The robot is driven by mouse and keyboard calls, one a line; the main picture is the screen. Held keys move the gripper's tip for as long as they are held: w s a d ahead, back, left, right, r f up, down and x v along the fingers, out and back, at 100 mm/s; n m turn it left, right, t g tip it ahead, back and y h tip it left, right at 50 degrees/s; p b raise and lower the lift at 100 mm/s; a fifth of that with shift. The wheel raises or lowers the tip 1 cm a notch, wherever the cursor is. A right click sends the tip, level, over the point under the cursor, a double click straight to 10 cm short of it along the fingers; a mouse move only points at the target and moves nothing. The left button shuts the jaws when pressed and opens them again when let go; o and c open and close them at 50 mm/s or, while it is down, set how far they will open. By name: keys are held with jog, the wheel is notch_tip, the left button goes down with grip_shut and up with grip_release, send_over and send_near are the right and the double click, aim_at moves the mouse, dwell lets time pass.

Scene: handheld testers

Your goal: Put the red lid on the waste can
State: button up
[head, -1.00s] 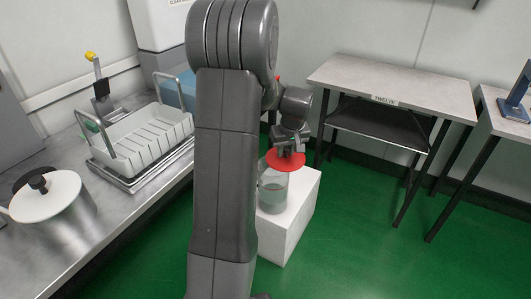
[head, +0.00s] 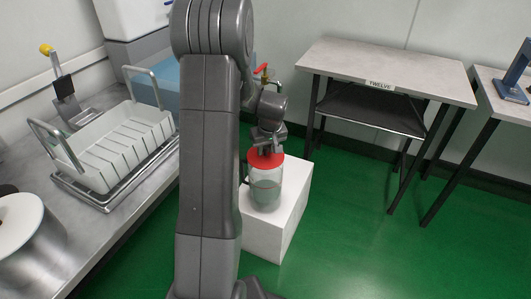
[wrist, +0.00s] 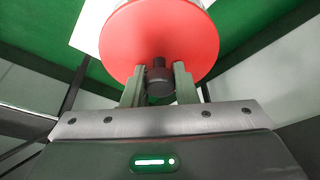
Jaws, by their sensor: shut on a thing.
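The red lid (head: 265,160) is a flat disc with a dark knob, seen large in the wrist view (wrist: 160,40). My gripper (head: 266,146) is shut on the lid's knob (wrist: 159,80), with one finger on each side. The waste can (head: 265,190) is a clear jar-like vessel standing on a white block. The lid is at the can's mouth and looks roughly level over it. I cannot tell whether it is fully seated. In the wrist view the lid hides most of the can.
The white block (head: 290,205) stands on the green floor. At left is a steel counter (head: 105,225) with a white rack (head: 120,150) and a pot (head: 25,235). A table marked TWELVE (head: 390,70) stands behind right.

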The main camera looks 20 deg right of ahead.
jog(key=shift+f, duration=0.6)
jog(key=shift+f+b, duration=0.5)
jog(key=shift+f, duration=0.1)
jog(key=o, duration=1)
jog(key=shift+r+p, duration=0.5)
jog(key=shift+r, duration=0.1)
jog(key=p+v, duration=0.2)
jog(key=v, duration=1)
jog(key=shift+p, duration=0.4)
